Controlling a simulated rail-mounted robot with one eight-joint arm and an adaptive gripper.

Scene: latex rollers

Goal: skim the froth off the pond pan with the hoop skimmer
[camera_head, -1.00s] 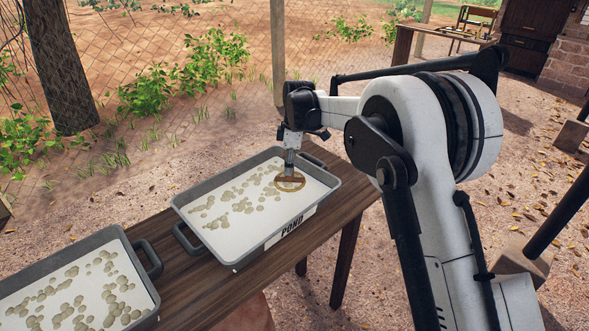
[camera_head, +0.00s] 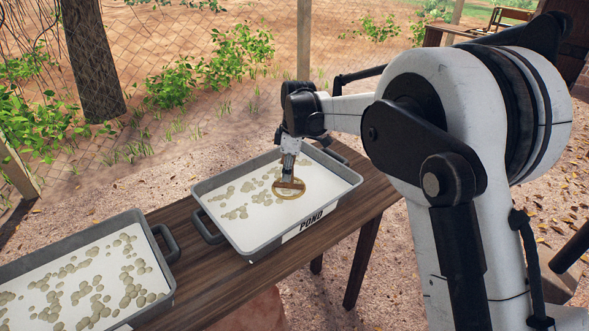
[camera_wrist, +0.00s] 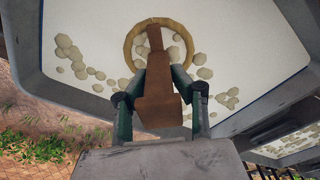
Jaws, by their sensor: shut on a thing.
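The grey pan labelled POND (camera_head: 312,224) stands on the wooden table, filled with white liquid. Patches of beige froth (camera_head: 240,190) float on its left and middle part; the right part looks mostly clear. My gripper (camera_head: 287,160) is over the pan, shut on the wooden handle of the hoop skimmer (camera_head: 288,188). The skimmer's tan ring lies at or just above the liquid; I cannot tell which. In the wrist view the handle (camera_wrist: 156,90) runs between my fingers (camera_wrist: 158,104), and the ring (camera_wrist: 135,37) has froth blobs inside and around it.
A second grey pan (camera_head: 165,275) with froth on white liquid stands at the lower left of the wooden table (camera_head: 180,215). A narrow strip of table separates the pans' handles. A wire fence and plants are behind.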

